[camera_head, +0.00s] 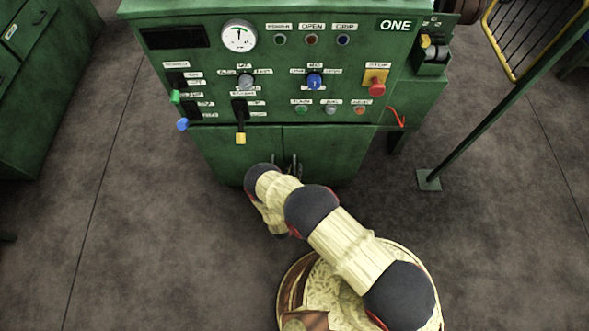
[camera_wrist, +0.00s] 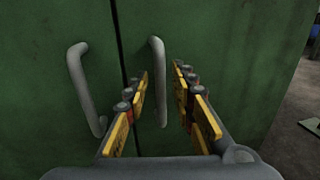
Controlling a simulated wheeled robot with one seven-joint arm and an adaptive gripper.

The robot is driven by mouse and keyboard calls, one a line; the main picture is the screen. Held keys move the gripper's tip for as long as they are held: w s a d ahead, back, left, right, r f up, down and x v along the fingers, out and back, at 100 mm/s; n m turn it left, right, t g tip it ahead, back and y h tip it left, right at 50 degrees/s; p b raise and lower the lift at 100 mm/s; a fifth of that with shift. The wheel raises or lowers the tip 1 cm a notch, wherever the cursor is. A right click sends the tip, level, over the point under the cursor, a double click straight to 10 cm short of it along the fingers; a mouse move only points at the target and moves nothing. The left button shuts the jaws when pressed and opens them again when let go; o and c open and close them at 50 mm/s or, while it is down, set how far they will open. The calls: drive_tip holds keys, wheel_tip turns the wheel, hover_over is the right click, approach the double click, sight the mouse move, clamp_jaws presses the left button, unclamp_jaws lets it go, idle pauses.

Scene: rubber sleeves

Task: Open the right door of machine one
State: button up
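Machine one (camera_head: 395,25) is a green cabinet with a control panel and two lower doors. Its right door (camera_head: 335,150) looks closed, flush with the left door (camera_head: 235,150). In the wrist view the right door (camera_wrist: 230,50) has a grey vertical bar handle (camera_wrist: 157,50) beside the dark seam. My gripper (camera_wrist: 161,80) is open, with one yellow-padded finger on each side of this handle. Gaps show between the handle and the pads. The left door's handle (camera_wrist: 82,85) is outside the fingers, to the left. In the head view my arm hides the gripper.
A lever with a yellow tip (camera_head: 240,137) and a blue knob (camera_head: 182,124) stick out above the doors. A green post (camera_head: 429,180) stands on the floor to the right. The floor between it and the cabinet is clear. Another green cabinet (camera_head: 40,90) is at far left.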

drive_tip(key=shift+w+d, duration=0.15)
drive_tip(key=shift+w, duration=0.5)
drive_tip(key=c, duration=0.3)
clamp_jaws()
